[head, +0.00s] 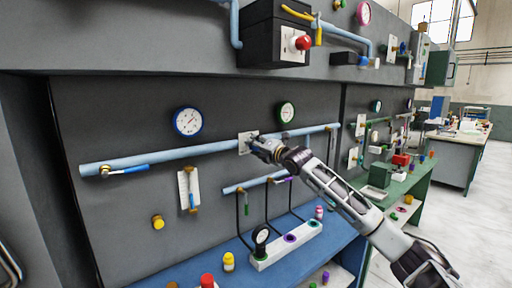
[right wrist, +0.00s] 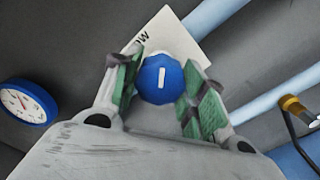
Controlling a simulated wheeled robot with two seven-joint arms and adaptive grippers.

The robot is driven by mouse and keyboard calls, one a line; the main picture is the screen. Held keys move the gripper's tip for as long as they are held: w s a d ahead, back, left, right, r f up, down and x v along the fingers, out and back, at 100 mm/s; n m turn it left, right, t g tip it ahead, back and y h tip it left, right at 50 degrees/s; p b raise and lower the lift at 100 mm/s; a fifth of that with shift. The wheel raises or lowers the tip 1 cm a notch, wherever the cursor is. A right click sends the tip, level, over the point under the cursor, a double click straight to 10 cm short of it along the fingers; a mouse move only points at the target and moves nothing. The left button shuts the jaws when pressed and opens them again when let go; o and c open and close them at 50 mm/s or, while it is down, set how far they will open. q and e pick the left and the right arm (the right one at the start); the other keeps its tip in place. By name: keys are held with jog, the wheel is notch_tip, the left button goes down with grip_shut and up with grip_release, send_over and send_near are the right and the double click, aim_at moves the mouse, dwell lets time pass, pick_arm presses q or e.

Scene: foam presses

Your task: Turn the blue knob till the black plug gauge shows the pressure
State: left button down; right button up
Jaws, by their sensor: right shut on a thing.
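The blue knob (right wrist: 161,79) has a white line mark and sits on a white plate (head: 244,141) with partly hidden lettering. My right gripper (head: 258,146) is at the plate, its green-padded fingers (right wrist: 162,92) shut on the knob from both sides. In the head view the gripper hides most of the knob. The black plug gauge (head: 261,235) stands upright at the left end of a white socket block (head: 262,265) on the blue bench; its needle is too small to read. My left gripper is not in view.
A light blue pipe (head: 205,150) runs along the grey wall beside the plate. A blue-rimmed dial (head: 188,121), also in the wrist view (right wrist: 27,102), and a green-rimmed dial (head: 286,112) hang above it. Black hoses drop to the sockets. A blue-handled lever (head: 128,169) is at left.

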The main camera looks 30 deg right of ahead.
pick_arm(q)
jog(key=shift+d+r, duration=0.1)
pick_arm(e)
jog(key=shift+m+p, duration=0.4)
jog(key=shift+m, duration=0.1)
jog(key=shift+m+p, duration=0.4)
jog(key=shift+m, duration=0.1)
jog(key=shift+m+p, duration=0.8)
jog(key=shift+m, duration=0.4)
jog(key=shift+m+p, duration=0.6)
jog(key=shift+m, duration=0.5)
jog(key=m+p, duration=0.2)
jog(key=m, duration=0.2)
pick_arm(q)
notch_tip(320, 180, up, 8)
jog(key=p, duration=0.1)
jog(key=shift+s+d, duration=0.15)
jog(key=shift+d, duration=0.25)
pick_arm(e)
jog(key=shift+m, duration=2.1)
jog(key=shift+f, duration=0.1)
